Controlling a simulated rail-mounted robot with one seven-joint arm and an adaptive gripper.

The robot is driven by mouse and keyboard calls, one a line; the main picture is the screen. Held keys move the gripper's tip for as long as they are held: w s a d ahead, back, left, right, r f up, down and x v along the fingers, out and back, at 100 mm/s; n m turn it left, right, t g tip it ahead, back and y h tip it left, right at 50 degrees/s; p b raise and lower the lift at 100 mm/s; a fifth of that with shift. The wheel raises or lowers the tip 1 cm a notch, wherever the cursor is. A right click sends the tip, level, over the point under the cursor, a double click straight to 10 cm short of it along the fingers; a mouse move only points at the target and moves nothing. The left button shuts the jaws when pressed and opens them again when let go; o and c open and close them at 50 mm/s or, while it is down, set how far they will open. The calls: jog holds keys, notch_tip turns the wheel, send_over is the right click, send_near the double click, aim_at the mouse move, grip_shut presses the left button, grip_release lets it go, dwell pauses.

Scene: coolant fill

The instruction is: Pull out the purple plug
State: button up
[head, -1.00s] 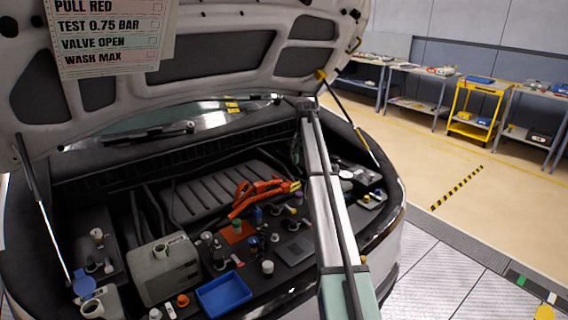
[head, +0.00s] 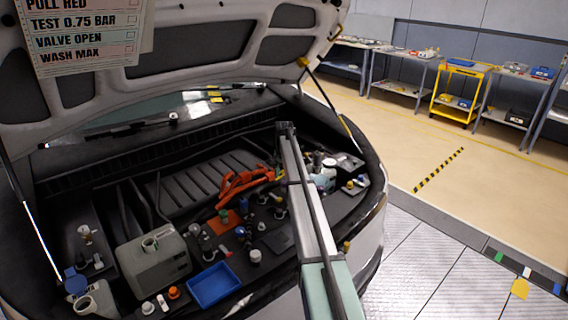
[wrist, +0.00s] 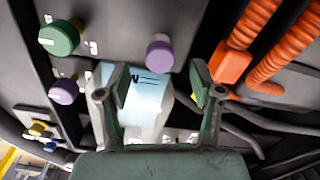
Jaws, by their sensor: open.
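A purple plug (wrist: 159,55) stands on a grey panel in the wrist view, just beyond the gap between my fingertips and roughly centred on it. A second purple plug (wrist: 63,91) is to the left, outside my left finger. A pale blue label on a light container (wrist: 146,92) shows between the fingers. In the head view my arm hides much of this area, and I cannot make out the gripper there.
Orange ribbed hoses (wrist: 255,55) run close to the right of my right finger. In the head view, a blue tray (head: 214,286) and a grey tank (head: 153,262) sit at the front of the engine bay. The raised hood (head: 180,95) hangs above.

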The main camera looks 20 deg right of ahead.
aim_at(284, 182)
jog(key=shift+f+p, duration=0.45)
jog(key=shift+f, duration=1.75)
jog(key=c, duration=1.2)
jog(key=shift+o, duration=1.3)
jog(key=shift+c, duration=0.3)
jog(key=shift+r, duration=0.2)
jog(key=shift+r, duration=0.1)
jog(key=shift+r, duration=0.2)
jog(key=shift+r+p, duration=0.85)
jog(key=shift+r, duration=1.15)
